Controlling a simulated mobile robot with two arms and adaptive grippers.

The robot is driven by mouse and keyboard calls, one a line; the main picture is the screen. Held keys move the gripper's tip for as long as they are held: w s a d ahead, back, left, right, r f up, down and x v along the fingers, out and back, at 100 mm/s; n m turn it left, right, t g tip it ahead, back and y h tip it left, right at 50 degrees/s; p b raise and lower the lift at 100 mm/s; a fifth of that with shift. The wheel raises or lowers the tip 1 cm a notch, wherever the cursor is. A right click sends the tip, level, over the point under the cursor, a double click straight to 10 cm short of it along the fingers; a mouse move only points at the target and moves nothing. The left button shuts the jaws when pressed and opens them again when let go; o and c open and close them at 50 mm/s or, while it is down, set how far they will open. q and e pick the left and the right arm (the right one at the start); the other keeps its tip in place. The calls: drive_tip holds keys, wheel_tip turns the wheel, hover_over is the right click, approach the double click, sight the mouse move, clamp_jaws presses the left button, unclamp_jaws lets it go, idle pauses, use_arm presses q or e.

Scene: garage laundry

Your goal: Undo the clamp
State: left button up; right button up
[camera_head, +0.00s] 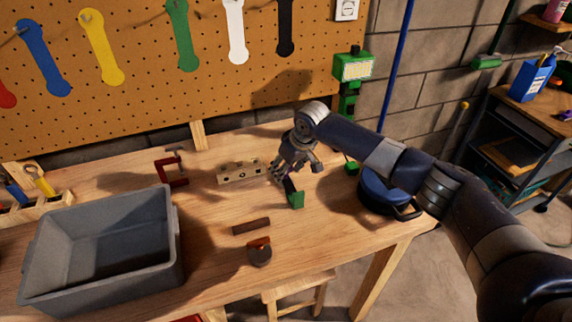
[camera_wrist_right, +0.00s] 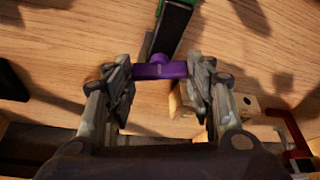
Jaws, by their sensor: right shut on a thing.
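My right gripper (camera_head: 276,176) reaches down to the workbench (camera_head: 210,225). In the right wrist view my right gripper (camera_wrist_right: 160,88) has its fingers on both sides of a purple crosspiece (camera_wrist_right: 160,71) and is shut on it. A dark bar with green edges (camera_wrist_right: 174,28) runs away from the purple piece. In the head view a green block (camera_head: 296,200) with a dark bar sits just below the gripper and looks like the same tool, perhaps a clamp. A red C-shaped clamp (camera_head: 168,172) stands farther left; its red frame shows in the wrist view (camera_wrist_right: 290,130). My left gripper is out of view.
A wooden block with holes (camera_head: 238,173) lies beside my gripper. A grey bin (camera_head: 100,250) fills the left. A brown bar (camera_head: 251,226) and an orange-and-dark object (camera_head: 259,252) lie near the front. A blue round container (camera_head: 383,190) is at right, under my arm.

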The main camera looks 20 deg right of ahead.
drive_tip(key=n, duration=0.3)
drive_tip(key=shift+f+g+y, duration=0.15)
drive_tip(key=shift+g+y, duration=0.15)
drive_tip(key=shift+y, duration=0.1)
drive_tip(key=n+b, duration=0.1)
drive_tip(key=n+g+y+b, duration=0.1)
drive_tip(key=n, duration=0.1)
drive_tip(key=shift+d+f+n, duration=0.1)
drive_tip(key=shift+f+n, duration=0.1)
drive_tip(key=shift+n, duration=0.1)
drive_tip(key=n+g+b, duration=0.1)
drive_tip(key=n+b, duration=0.1)
drive_tip(key=b, duration=0.1)
drive_tip(key=n+g+y+b, duration=0.1)
drive_tip(key=n+b, duration=0.2)
drive_tip(key=shift+w+f, duration=0.1)
drive_tip(key=shift+f, duration=0.05)
drive_tip(key=shift+n+g+b, duration=0.5)
drive_tip(key=shift+n+b, duration=0.8)
drive_tip(key=shift+b, duration=0.15)
drive_tip(key=o, duration=1.1)
drive_tip(key=shift+c, duration=0.2)
drive_tip(key=shift+w+r, duration=0.15)
drive_tip(key=shift+r, duration=0.1)
drive_tip(key=shift+d+r, duration=0.1)
drive_tip(key=shift+r, duration=0.1)
